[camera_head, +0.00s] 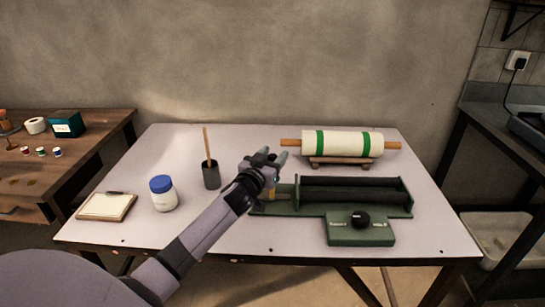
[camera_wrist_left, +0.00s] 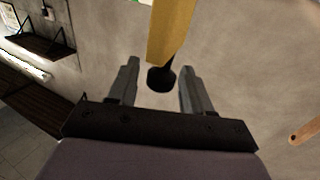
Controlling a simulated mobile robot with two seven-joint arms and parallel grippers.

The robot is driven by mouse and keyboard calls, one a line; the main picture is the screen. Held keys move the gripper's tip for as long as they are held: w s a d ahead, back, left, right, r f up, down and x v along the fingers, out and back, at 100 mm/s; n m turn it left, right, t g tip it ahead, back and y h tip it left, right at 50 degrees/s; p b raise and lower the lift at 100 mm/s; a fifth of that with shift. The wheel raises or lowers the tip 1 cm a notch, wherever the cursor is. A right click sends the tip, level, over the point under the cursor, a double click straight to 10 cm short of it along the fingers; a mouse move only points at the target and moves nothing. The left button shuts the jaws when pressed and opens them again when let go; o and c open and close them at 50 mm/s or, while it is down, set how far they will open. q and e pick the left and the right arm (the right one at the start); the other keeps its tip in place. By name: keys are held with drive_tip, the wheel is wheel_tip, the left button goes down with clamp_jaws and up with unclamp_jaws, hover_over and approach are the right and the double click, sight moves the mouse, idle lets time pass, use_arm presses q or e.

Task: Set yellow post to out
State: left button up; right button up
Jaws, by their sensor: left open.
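The yellow post (camera_wrist_left: 170,30) shows large in the left wrist view, coming down from the top edge. Its dark round end (camera_wrist_left: 161,79) lies between the two fingers in that picture. My left gripper (camera_wrist_left: 158,70) is open, with a finger on each side of the post and visible gaps. In the head view, the left gripper (camera_head: 271,158) is over the left end of the green roller machine (camera_head: 391,236). A bit of yellow (camera_head: 271,190) shows just below it there, mostly hidden by my wrist. My right gripper is not in view.
A white roll with green bands (camera_head: 341,144) rests on a wooden stand behind the machine. A black knob (camera_head: 360,219) is on the machine's front. A dark cup with a stick (camera_head: 211,176), a blue-lidded jar (camera_head: 164,196) and a clipboard (camera_head: 103,207) stand left.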

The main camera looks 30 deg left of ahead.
use_arm(q)
clamp_jaws()
drive_tip(key=a, duration=0.1)
drive_tip(key=s+a+p, duration=0.1)
drive_tip(key=a, duration=0.1)
drive_tip(key=s+a, duration=0.1)
drive_tip(key=shift+s+a+r, duration=0.1)
drive_tip(key=shift+s+a, duration=0.1)
unclamp_jaws()
drive_tip(key=shift+a, duration=0.1)
drive_tip(key=shift+s, duration=0.1)
